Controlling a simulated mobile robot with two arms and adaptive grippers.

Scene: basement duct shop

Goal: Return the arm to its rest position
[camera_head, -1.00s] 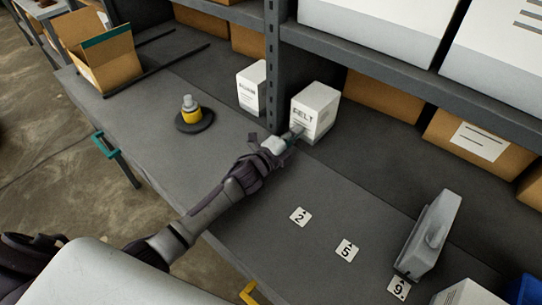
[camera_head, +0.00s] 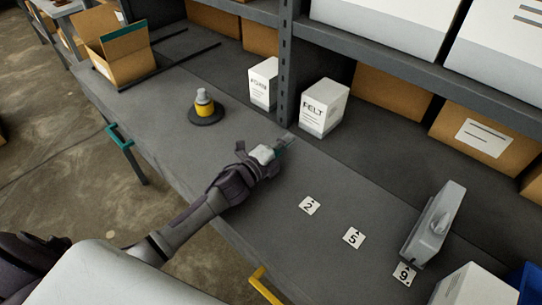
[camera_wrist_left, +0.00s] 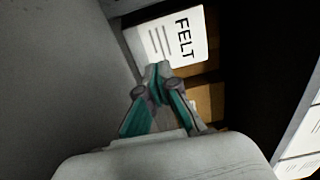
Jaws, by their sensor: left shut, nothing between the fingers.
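My left arm comes in from the left over the grey bench. My left gripper (camera_head: 284,145) is shut and empty above the bench, in front of the white FELT box (camera_head: 324,107) and apart from it. In the left wrist view the shut fingers (camera_wrist_left: 158,72) show with the FELT box (camera_wrist_left: 172,38) beyond them. My right gripper is not in view.
A second white box (camera_head: 263,83) stands left of the shelf post (camera_head: 286,65). A yellow and grey object on a dark disc (camera_head: 205,111) sits on the bench. Tags 2 (camera_head: 309,205), 5 (camera_head: 353,238) and 9 (camera_head: 404,274) lie in front, near a grey tool (camera_head: 434,223).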

